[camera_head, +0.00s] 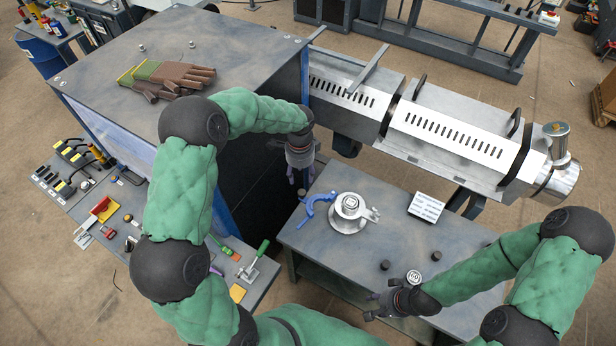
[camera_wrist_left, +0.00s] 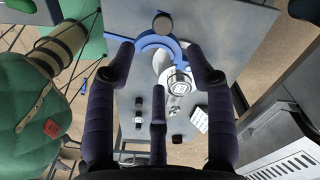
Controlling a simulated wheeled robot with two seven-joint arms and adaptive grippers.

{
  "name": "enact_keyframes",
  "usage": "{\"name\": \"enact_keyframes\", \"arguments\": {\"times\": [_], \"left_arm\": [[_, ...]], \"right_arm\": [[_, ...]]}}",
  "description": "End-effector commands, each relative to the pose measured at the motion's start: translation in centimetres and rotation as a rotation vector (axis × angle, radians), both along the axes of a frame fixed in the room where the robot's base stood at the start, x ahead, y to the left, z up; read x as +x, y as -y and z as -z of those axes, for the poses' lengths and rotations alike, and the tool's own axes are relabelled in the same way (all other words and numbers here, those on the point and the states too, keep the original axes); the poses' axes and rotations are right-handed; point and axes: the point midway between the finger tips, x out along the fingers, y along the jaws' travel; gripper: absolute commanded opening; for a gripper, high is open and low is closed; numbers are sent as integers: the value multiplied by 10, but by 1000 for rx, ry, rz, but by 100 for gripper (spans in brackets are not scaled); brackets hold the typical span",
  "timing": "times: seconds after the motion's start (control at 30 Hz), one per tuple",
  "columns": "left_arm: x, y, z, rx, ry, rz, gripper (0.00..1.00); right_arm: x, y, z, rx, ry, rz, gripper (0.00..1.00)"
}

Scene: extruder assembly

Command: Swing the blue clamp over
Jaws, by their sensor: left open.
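The blue clamp (camera_head: 318,208) is a curved piece on the small table, at the left side of a round silver flanged part (camera_head: 350,212). My left gripper (camera_head: 297,178) hangs above and behind the clamp, at the table's far left corner, open and empty. In the left wrist view, its spread fingers (camera_wrist_left: 160,75) frame the clamp (camera_wrist_left: 152,42) and the flanged part (camera_wrist_left: 178,82), with a gap to both. My right gripper (camera_head: 370,305) is low at the table's front edge, its fingers apart and nothing seen between them.
The big machine cabinet (camera_head: 230,55) stands behind my left arm, with gloves on top. The silver extruder barrel (camera_head: 450,140) runs along the back right.

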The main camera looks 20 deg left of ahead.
Motion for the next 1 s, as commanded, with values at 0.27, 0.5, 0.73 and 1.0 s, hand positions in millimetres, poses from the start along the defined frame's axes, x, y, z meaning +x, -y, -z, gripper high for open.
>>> {"name": "enact_keyframes", "arguments": {"times": [0.27,0.5,0.73,1.0], "left_arm": [[0,-1,20,2,-2,2,54],[0,-1,64,1,-2,2,54],[0,-1,96,0,-1,1,54],[0,-1,107,2,1,1,54]], "right_arm": [[-1,0,6,0,-2,-1,38],[-1,0,17,0,-1,0,38],[-1,0,24,0,-1,0,38],[-1,0,26,0,-1,0,38]]}}
